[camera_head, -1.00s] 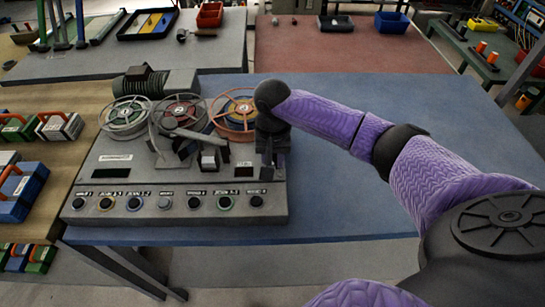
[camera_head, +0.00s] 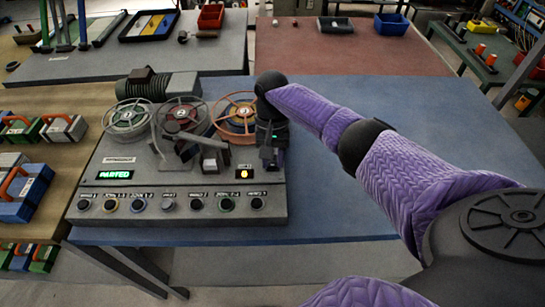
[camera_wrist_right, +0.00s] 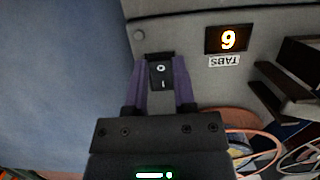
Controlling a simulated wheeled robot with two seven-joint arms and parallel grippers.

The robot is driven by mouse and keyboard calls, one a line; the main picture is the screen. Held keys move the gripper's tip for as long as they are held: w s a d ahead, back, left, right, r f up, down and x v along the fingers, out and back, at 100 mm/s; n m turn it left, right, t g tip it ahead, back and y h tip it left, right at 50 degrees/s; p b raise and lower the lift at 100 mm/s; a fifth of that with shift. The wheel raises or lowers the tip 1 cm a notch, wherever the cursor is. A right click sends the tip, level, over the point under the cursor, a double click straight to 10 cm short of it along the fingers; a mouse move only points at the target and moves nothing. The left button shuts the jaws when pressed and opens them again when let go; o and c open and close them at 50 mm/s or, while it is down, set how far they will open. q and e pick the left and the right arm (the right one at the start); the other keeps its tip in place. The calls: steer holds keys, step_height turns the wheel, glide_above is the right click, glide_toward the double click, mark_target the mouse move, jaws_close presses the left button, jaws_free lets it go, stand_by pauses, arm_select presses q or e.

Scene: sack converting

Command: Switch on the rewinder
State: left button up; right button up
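The rewinder (camera_head: 225,205) is a grey machine on the blue table, with reels on top and a row of round knobs along its front. Its left display (camera_head: 115,175) is lit green and reads "PARTED". A small display (camera_head: 244,175) at its right glows orange and also shows in the right wrist view (camera_wrist_right: 228,39). My right gripper (camera_head: 270,160) points down at the machine's right end. In the wrist view, its purple fingers (camera_wrist_right: 160,65) stand apart on both sides of a dark rocker switch (camera_wrist_right: 161,75). Whether they touch it is unclear. My left gripper is out of view.
The blue table (camera_head: 400,125) is clear to the right of the machine. A wooden bench (camera_head: 75,110) at left holds several orange-handled blocks. Behind stand a grey table with a tray (camera_head: 149,25) and a red-topped table (camera_head: 340,50) with a blue bin (camera_head: 391,23).

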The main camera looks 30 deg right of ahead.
steer(key=o, duration=0.4)
steer(key=shift+o, duration=0.2)
steer(key=p+v, duration=0.2)
steer(key=v, duration=0.8)
